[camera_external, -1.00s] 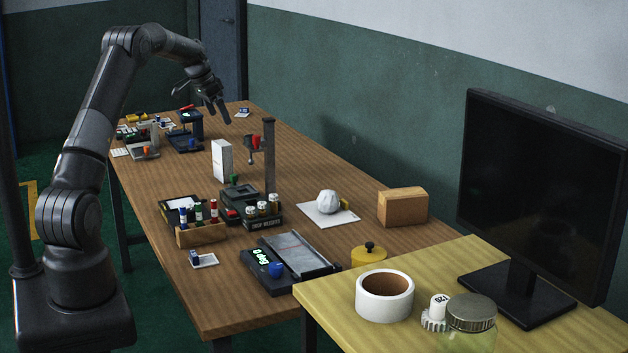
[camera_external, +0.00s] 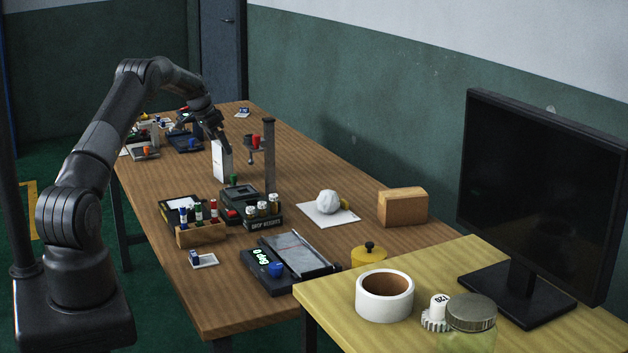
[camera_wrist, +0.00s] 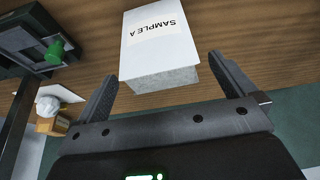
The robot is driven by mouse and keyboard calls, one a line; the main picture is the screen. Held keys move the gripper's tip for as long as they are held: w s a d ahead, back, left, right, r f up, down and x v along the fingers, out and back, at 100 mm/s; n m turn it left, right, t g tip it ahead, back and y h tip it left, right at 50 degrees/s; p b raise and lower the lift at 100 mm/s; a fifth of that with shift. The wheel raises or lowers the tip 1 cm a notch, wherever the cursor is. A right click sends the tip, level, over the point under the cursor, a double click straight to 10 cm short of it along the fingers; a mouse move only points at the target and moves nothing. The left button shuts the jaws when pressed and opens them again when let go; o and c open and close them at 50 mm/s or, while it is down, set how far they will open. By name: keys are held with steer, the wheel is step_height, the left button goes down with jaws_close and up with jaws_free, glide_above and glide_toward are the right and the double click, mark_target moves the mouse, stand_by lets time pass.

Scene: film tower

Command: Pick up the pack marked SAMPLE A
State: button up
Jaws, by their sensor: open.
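The pack marked SAMPLE A (camera_wrist: 158,38) is a white box with a label, seen upside down in the wrist view. It stands upright on the brown table, where it also shows in the external view (camera_external: 217,165). My gripper (camera_wrist: 163,70) is open, with one finger to either side of the near end of the pack in the wrist view. In the external view my gripper (camera_external: 221,141) is at the top of the pack, and a dark finger hides its upper right part. I cannot tell whether the fingers touch it.
A post stand with a red part (camera_external: 268,150) rises close to the right of the pack. A green knob (camera_external: 233,179) sits just in front, beside a dark device (camera_external: 240,193). Bare table (camera_external: 165,175) lies to the left of the pack.

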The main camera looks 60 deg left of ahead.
steer(key=shift+x, duration=1.25)
steer(key=shift+c, duration=0.3)
steer(key=c, duration=1.1)
steer(key=shift+c, duration=0.2)
steer(key=shift+w+r, duration=0.1)
steer(key=shift+r, duration=0.05)
